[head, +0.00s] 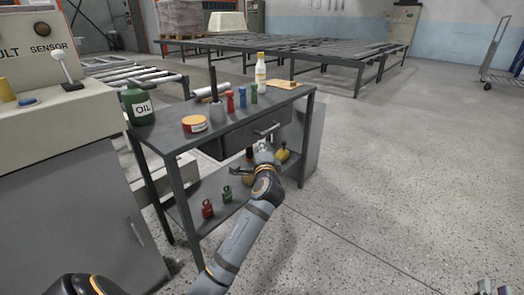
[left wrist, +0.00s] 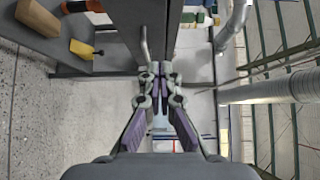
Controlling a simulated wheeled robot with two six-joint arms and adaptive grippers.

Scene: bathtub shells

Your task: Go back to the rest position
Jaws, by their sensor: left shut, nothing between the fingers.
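My left gripper (head: 263,150) is in front of the dark table's drawer, just below the drawer handle (head: 266,129) in the head view. In the left wrist view its fingers (left wrist: 160,70) are together and empty, close to the end of the drawer handle (left wrist: 146,42). I cannot tell whether they touch the handle. My right gripper's fingertips (head: 494,287) just show at the bottom right corner of the head view, the rest cut off. I cannot tell whether it is open. The drawer looks shut.
The dark table (head: 160,133) carries an oil can (head: 138,106), a round tin (head: 194,124), several small coloured bottles and a white bottle (head: 260,73). Its lower shelf holds red (head: 208,208) and green (head: 227,194) items and a yellow item (head: 282,154).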

